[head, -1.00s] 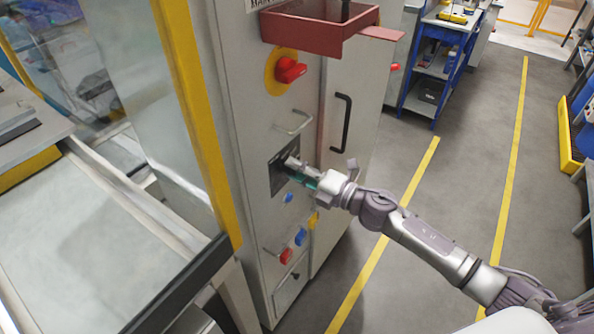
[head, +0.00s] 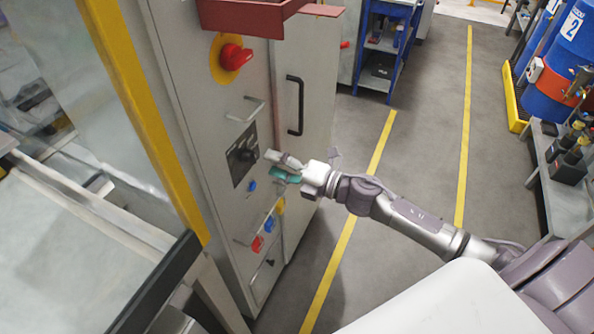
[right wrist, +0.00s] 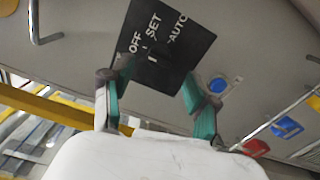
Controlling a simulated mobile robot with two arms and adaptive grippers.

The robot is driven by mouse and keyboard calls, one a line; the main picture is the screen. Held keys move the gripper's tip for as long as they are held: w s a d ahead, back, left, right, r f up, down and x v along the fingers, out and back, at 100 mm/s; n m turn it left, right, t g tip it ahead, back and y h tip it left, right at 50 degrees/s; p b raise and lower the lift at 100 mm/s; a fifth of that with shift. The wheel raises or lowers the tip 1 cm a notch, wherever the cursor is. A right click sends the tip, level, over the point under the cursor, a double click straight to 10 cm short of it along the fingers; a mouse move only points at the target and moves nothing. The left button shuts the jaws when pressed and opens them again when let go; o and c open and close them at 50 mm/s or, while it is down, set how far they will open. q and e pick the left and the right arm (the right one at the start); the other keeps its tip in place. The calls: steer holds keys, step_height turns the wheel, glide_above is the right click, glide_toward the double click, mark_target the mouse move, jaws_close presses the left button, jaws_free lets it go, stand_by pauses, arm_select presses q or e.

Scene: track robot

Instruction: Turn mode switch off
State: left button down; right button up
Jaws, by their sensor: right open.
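The mode switch is a black plate with a dark knob (head: 243,154) on the grey cabinet front. In the right wrist view its plate (right wrist: 172,45) carries the words OFF, SET and AUTO, with OFF at the left. The knob blends into the plate there, and I cannot tell surely which word it points to. My right gripper (head: 271,166) is just right of the switch, apart from the knob. Its green-padded fingers (right wrist: 155,78) are spread with nothing between them. My left gripper is not in view.
A black door handle (head: 295,105) is to the right. The floor beyond is clear.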

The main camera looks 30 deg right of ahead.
steer(key=v, duration=0.6)
steer(key=shift+s+d, duration=0.2)
steer(key=shift+s, duration=0.1)
steer(key=d+f+m+h, duration=0.4)
steer(key=f+m, duration=0.1)
steer(key=f, duration=0.4)
steer(key=d+f+m+h, duration=0.3)
steer(key=d+f+m, duration=0.15)
steer(key=f, duration=0.45)
steer(key=s+d+f+m+g+h, duration=0.15)
steer(key=s+f+m, duration=0.3)
steer(key=f, duration=0.45)
steer(key=s+f+m+g+h, duration=0.25)
steer(key=s+f, duration=0.25)
steer(key=f, duration=0.3)
steer(key=s+a+f+m+g, duration=0.3)
steer(key=s+f, duration=0.3)
steer(key=s, duration=0.4)
steer(key=s+a+f+m+g, duration=0.2)
steer(key=s+f, duration=0.5)
steer(key=s, duration=0.4)
steer(key=s+a+f+m+g, duration=0.3)
steer(key=s+a+f, duration=0.3)
steer(key=s, duration=0.5)
steer(key=shift+f+m+g, duration=0.35)
steer(key=shift+g, duration=0.25)
steer(key=shift+a, duration=0.1)
